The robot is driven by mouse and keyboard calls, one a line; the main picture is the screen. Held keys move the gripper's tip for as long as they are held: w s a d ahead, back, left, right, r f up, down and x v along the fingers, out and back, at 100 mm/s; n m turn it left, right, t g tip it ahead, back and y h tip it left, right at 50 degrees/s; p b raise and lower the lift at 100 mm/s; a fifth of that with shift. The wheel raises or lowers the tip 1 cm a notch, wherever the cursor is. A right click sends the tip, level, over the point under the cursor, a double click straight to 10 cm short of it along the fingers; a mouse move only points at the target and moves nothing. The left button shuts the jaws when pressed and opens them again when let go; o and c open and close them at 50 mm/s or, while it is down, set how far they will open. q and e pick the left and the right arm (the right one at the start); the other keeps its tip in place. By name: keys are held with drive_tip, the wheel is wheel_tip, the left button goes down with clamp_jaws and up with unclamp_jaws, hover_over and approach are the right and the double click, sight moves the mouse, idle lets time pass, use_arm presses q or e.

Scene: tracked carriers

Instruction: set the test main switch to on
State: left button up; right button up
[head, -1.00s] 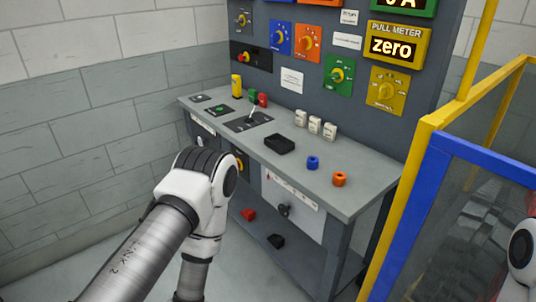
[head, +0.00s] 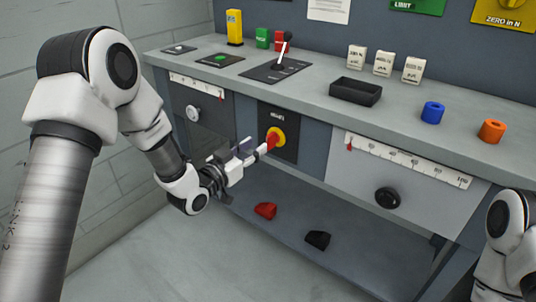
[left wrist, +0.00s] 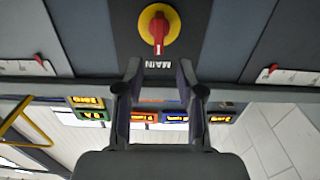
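The main switch (head: 275,138) is a red handle on a round yellow plate, set in a dark panel on the bench front under the worktop. It also shows in the left wrist view (left wrist: 159,28), where the picture is upside down. The word MAIN is on its panel, and the red handle lies about in line with the panel's upright direction. My left gripper (head: 262,152) is just in front of the switch in the head view. In the left wrist view the gripper (left wrist: 159,78) has its two fingers apart with nothing between them. My right gripper is out of view.
A drawer (head: 400,185) with a scale and black knob is at the right. Red and black pieces lie on the lower shelf (head: 345,262).

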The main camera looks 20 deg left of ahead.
sight(267, 138)
use_arm(q)
drive_tip(key=b+x, duration=0.1)
drive_tip(key=x, duration=0.5)
drive_tip(key=shift+d, duration=0.15)
drive_tip(key=shift+w, duration=0.35)
clamp_jaws()
drive_tip(key=shift+d, duration=0.1)
